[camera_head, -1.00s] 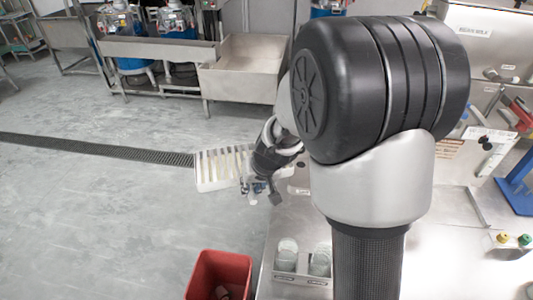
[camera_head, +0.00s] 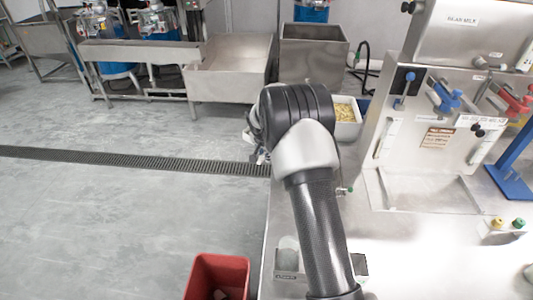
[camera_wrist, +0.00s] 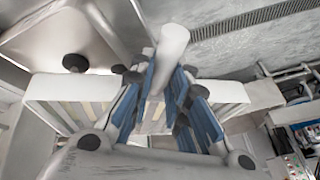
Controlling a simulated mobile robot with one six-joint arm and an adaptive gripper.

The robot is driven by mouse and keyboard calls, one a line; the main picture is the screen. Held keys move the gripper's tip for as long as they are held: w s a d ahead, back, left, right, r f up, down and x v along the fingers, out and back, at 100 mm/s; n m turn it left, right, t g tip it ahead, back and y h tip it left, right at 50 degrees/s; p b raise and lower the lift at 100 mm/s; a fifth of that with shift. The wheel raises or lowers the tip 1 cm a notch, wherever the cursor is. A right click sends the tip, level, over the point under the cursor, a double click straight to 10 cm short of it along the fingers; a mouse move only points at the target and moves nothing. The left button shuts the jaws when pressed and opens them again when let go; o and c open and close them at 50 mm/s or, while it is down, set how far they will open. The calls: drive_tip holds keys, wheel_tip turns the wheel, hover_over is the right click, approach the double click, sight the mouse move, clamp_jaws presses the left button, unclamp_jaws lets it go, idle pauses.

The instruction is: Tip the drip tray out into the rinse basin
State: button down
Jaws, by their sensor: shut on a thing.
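The drip tray (camera_wrist: 55,92) is a long white tray with pale slats. It spans the wrist view behind the fingers and shows on both sides of them. My gripper (camera_wrist: 165,85) has its blue-padded fingers shut on the tray, around a white round part. In the head view only a bit of my gripper (camera_head: 261,155) shows left of my arm, and the tray is hidden. A shallow steel basin (camera_head: 232,65) stands beyond my arm, beside a deeper steel tub (camera_head: 314,52). I cannot tell which is the rinse basin. A steel basin corner (camera_wrist: 75,30) fills the wrist view's upper left.
A white bin (camera_head: 347,130) with yellowish contents stands behind my arm. The steel bean-milk machine (camera_head: 430,140) is at right. A red bin (camera_head: 222,268) and a cup holder (camera_head: 287,262) are near the front. The floor at left, with a drain grate (camera_head: 100,158), is clear.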

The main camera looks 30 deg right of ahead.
drive_tip(key=shift+s+r+t+y+p, duration=0.15)
drive_tip(key=shift+r+t+y+p, duration=0.4)
drive_tip(key=shift+r+p, duration=0.85)
drive_tip(key=shift+d+f+t+b, duration=0.15)
drive_tip(key=shift+t+b, duration=0.1)
drive_tip(key=shift+b, duration=0.15)
drive_tip(key=shift+m+b, duration=0.3)
drive_tip(key=shift+b, duration=0.65)
drive_tip(key=shift+r+t+b, duration=0.4)
drive_tip(key=shift+r+b, duration=0.25)
drive_tip(key=shift+b, duration=1.3)
drive_tip(key=shift+f+b, duration=0.15)
drive_tip(key=shift+b, duration=0.5)
drive_tip(key=shift+s+t+y+b, duration=0.1)
drive_tip(key=shift+t+y+b, duration=0.2)
drive_tip(key=shift+b, duration=1.55)
drive_tip(key=shift+t, duration=0.4)
drive_tip(key=shift+r, duration=0.25)
